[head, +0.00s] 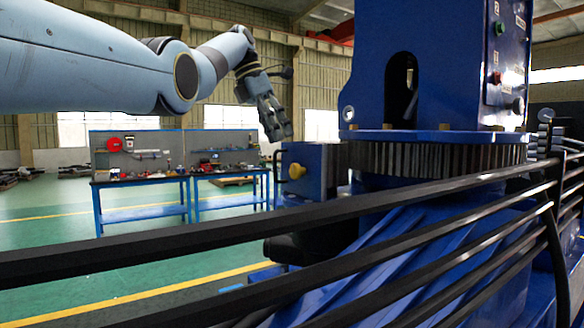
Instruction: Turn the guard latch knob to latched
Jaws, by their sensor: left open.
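The guard latch knob, which I take to be the small yellow knob (296,171), is on the left side of a blue box (318,162) beside the crane stand's large gear. Its turned position is too small to tell. My left gripper (277,130) hangs from the upper left with its fingers pointing down, above and slightly left of the knob in the picture. It is open, appears empty, and shows a gap from the knob. My right gripper is not in the head view.
Black guard rails (290,228) cross the foreground below the knob. The toothed gear ring (440,158) and blue crane column (440,60) stand to the right. Workbenches (180,180) are far behind at left, with open green floor (60,260) before them.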

